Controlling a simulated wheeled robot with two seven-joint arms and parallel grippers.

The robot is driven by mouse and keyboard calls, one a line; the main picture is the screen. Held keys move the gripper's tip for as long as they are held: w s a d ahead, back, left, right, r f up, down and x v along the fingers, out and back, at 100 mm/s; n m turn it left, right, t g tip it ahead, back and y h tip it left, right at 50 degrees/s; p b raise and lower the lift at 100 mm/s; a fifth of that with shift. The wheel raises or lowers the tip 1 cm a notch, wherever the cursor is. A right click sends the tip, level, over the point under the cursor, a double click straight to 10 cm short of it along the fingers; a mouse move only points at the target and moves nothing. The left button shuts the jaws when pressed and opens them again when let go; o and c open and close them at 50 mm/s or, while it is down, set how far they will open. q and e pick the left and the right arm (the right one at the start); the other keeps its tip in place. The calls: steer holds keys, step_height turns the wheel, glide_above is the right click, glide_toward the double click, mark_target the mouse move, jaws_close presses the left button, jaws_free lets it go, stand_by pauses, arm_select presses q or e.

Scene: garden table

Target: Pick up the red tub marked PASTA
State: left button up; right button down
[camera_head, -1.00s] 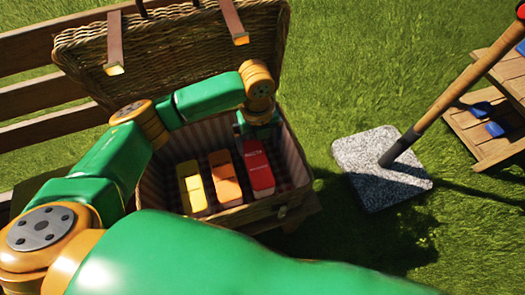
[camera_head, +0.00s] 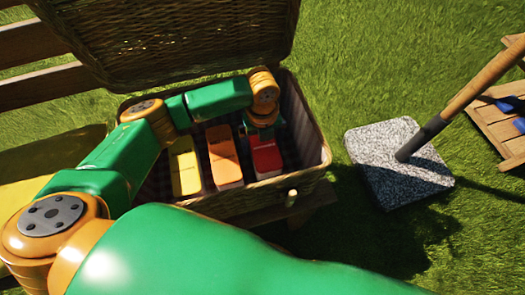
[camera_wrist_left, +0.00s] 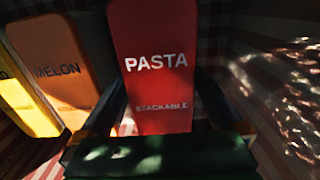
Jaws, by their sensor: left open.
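The red tub marked PASTA (camera_head: 267,158) lies in the open wicker basket (camera_head: 262,192), at the right of a row of tubs. In the left wrist view the red tub (camera_wrist_left: 156,65) is close, with its white lettering facing me. My left gripper (camera_head: 262,132) is down in the basket at the far end of the red tub and hides that end. It is open, with one dark finger on each side of the tub. I cannot tell whether the fingers touch it. My right gripper is not in view.
An orange tub marked MELON (camera_head: 224,160) and a yellow tub (camera_head: 185,168) lie left of the red one. The raised basket lid (camera_head: 180,40) stands behind my left arm. A stone slab (camera_head: 385,180) with a pole is on the grass at right.

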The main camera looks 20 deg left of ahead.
arm_select(q)
step_height(320, 180, down, 2)
steer(key=shift+f, duration=0.1)
jaws_close()
